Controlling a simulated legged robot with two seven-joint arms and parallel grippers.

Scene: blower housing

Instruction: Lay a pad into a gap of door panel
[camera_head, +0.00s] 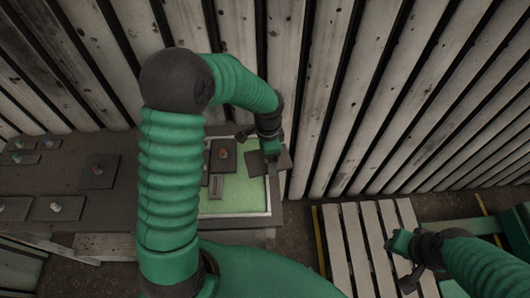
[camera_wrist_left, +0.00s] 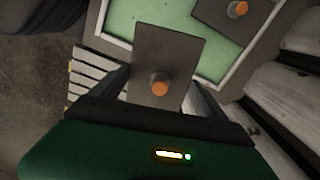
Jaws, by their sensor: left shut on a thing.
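The door panel (camera_head: 240,206) is a light green surface with a raised white rim, lying on the table. My left gripper (camera_head: 269,163) is over the panel's right side, shut on a flat dark pad (camera_head: 284,160) that overlaps the right rim. In the left wrist view, the gripper (camera_wrist_left: 160,88) grips the pad's orange-topped knob, and the held pad (camera_wrist_left: 178,45) covers part of the green panel (camera_wrist_left: 118,22). Whether it touches the panel is unclear. Another dark pad (camera_head: 223,150) lies in the panel's upper part.
Several dark pads with knobs, such as one large pad (camera_head: 98,178), lie on the table left of my arm. A slatted pallet (camera_head: 355,245) stands on the floor at right. A plank wall (camera_head: 340,90) rises behind the table. My left arm hides the table's middle.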

